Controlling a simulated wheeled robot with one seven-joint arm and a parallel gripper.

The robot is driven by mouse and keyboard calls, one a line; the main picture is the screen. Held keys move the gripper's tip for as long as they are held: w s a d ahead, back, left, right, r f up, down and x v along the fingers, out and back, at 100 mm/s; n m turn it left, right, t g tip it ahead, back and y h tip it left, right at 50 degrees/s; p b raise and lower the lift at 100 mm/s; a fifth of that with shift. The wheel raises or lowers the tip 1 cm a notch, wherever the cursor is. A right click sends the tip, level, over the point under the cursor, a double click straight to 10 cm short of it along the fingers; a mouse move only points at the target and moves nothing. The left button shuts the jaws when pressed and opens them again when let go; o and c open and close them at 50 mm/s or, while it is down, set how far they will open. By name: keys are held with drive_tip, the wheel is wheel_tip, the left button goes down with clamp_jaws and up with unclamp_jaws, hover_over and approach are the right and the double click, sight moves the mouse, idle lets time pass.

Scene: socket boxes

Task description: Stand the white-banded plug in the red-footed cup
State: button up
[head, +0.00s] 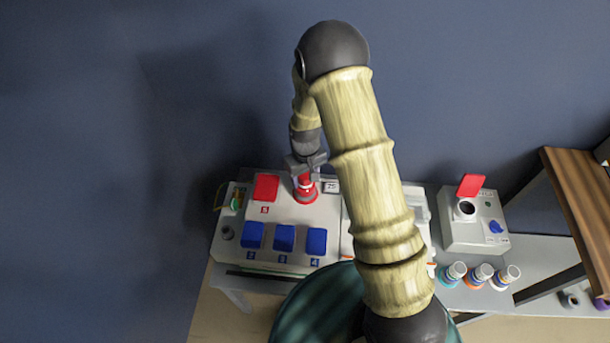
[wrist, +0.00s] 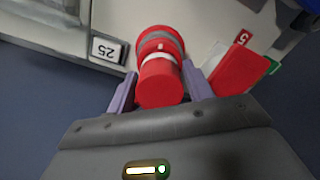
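The white-banded plug (head: 305,187) is red and stands upright in the panel on the left of the bench. In the wrist view the plug (wrist: 160,84) sits between both fingers, its white band just beyond its near end, with a grey and red ring behind. My gripper (head: 305,174) is over it from above. In the wrist view the fingers of my gripper (wrist: 160,78) appear closed against its sides. Three banded cups stand at the bench's right. The middle cup (head: 480,274) shows red-orange; the feet are too small to tell clearly.
A red lid (head: 266,187) stands left of the plug, and blue lids (head: 285,238) are in front. A number tag (head: 331,187) is beside the plug. A grey box (head: 470,222) with a raised red flap is right. My arm hides the bench's middle.

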drive_tip(key=shift+o, duration=1.1)
drive_tip(key=shift+r, duration=0.2)
wheel_tip(320, 180, up, 17)
drive_tip(key=shift+r, duration=0.1)
wheel_tip(320, 180, up, 7)
drive_tip(key=p, duration=0.6)
